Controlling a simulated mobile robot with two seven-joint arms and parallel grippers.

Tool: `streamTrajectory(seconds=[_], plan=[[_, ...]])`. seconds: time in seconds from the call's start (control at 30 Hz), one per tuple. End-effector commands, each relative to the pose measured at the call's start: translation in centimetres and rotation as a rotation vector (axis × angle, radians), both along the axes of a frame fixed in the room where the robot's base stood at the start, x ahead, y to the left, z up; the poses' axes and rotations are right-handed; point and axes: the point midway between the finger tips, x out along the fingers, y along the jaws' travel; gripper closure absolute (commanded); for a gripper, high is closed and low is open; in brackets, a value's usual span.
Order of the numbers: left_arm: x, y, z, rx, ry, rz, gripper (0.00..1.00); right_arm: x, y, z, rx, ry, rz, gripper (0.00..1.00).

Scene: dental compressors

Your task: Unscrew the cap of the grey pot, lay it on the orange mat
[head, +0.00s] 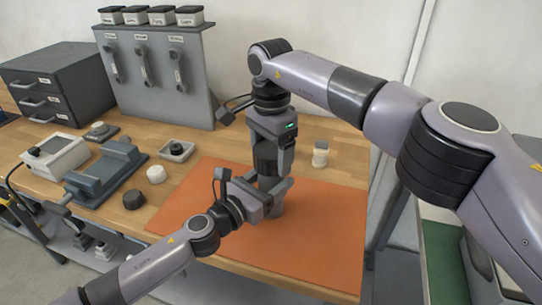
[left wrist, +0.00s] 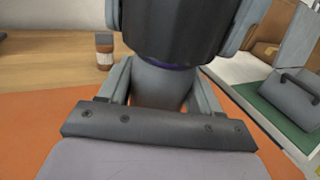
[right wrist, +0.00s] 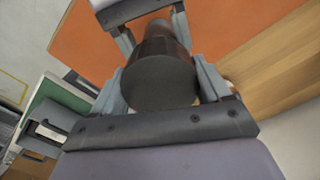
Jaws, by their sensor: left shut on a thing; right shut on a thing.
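The grey pot (head: 277,207) stands upright on the orange mat (head: 318,232), partly hidden by my left gripper. The left gripper (head: 264,192) is shut around the pot's body; its fingers sit on both sides of the pot (left wrist: 160,86) in the left wrist view. The dark cap (head: 265,158) is above the pot, and its round top (right wrist: 159,82) faces the right wrist camera. My right gripper (head: 270,163) points down and is shut on the cap's sides. Whether the cap is still threaded on the pot cannot be told.
A small bottle (head: 320,155) stands beyond the mat. Left of the mat are a white round piece (head: 155,174), a black one (head: 133,200) and a small tray (head: 187,155). A grey rack (head: 197,75) stands behind. The mat's front and right are clear.

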Motion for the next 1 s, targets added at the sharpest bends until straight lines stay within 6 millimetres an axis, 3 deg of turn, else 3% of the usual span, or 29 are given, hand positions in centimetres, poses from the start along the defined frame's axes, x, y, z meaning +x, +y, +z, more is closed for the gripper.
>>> streamTrajectory(seconds=[0.37,0.7,0.97,1.0], plan=[[0.0,0.0,-0.1,0.001,0.002,-0.001,1.00,0.0,0.0,0.3,0.000,0.000,0.000,0.60],[0.0,0.0,-0.2,0.001,0.002,-0.001,1.00,0.0,0.0,3.8,0.001,-0.002,0.000,0.60],[-0.1,0.0,-0.1,0.001,0.002,-0.001,1.00,0.0,0.0,4.2,0.000,0.000,0.000,0.60],[0.0,0.0,-0.1,0.001,0.002,-0.001,0.23,0.0,0.0,4.2,0.000,0.000,0.000,0.60]])
